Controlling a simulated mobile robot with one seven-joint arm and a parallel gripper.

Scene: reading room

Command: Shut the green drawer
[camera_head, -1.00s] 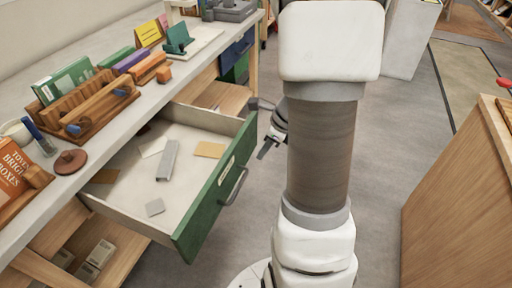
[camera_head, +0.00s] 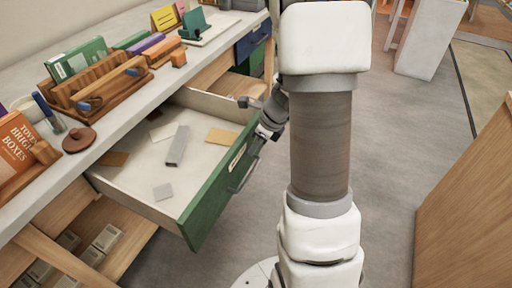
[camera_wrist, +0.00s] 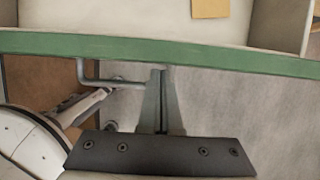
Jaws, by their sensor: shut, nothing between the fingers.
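The green drawer (camera_head: 212,200) stands pulled out from under the counter in the head view. Its green front also spans the wrist view (camera_wrist: 230,56). A grey bar handle (camera_head: 243,178) is on the front; it also shows in the wrist view (camera_wrist: 115,84), left of my fingers. My gripper (camera_head: 257,149) is at the outer face of the front, beside the handle. In the wrist view my gripper (camera_wrist: 160,78) has its fingers together and empty, tips close to the green front. I cannot tell whether they touch it.
Inside the drawer lie a grey bar (camera_head: 178,145), a tan card (camera_head: 221,137) and other flat pieces. The counter (camera_head: 118,125) above holds a wooden rack (camera_head: 100,92) and books. A wooden cabinet (camera_head: 465,200) stands at right. Open floor (camera_head: 395,130) lies between.

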